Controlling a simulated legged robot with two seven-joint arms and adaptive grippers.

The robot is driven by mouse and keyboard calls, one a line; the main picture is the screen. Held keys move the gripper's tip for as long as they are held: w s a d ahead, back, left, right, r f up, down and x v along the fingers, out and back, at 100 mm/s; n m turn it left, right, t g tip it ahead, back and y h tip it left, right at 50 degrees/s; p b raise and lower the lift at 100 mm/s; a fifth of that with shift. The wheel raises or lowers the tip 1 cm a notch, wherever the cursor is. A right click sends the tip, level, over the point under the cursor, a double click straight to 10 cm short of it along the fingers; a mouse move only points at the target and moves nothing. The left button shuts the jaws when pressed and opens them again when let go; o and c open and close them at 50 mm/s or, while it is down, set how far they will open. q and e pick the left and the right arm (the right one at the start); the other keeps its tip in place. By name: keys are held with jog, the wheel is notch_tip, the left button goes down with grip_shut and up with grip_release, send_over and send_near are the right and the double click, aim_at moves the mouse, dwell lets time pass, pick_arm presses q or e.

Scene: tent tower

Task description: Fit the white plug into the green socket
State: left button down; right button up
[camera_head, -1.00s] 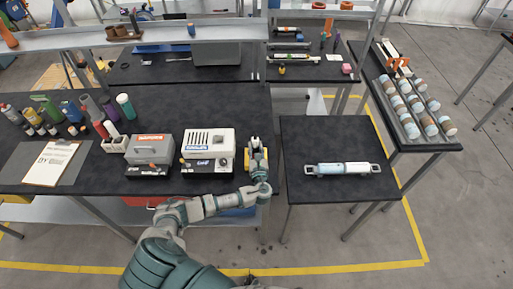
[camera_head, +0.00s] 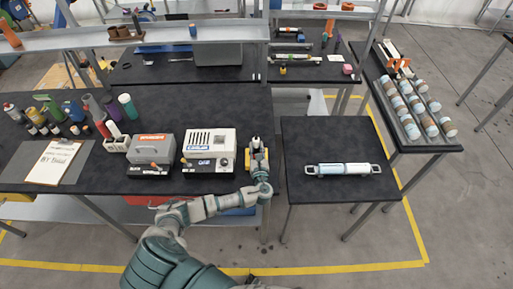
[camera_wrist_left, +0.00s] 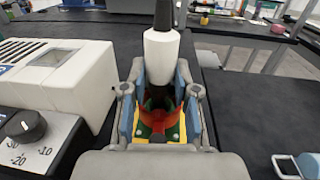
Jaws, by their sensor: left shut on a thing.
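My left gripper (camera_head: 257,150) is at the right edge of the big black table, beside the white box. In the left wrist view the gripper (camera_wrist_left: 160,108) is shut on the white plug (camera_wrist_left: 161,50), an upright white cylinder with a dark top. Its dark lower part goes down between the fingers into an orange-red piece (camera_wrist_left: 158,124). Below that, a green and yellow part shows between the fingers; I cannot tell for certain that it is the green socket. The fingers hide how the plug's lower end meets it. My right gripper is out of view.
The white box (camera_head: 208,150) with a knob stands close left of the gripper, then a grey box (camera_head: 150,152). A smaller black table (camera_head: 335,140) to the right, across a gap, holds a white cylinder with end handles (camera_head: 343,169).

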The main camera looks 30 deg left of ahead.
pick_arm(q)
jog(key=shift+f+b, duration=0.85)
jog(key=shift+f, duration=0.4)
jog(key=c, duration=0.8)
grip_release()
jog(key=shift+d, duration=0.1)
jog(key=v, duration=1.2)
jog(key=shift+w, duration=0.1)
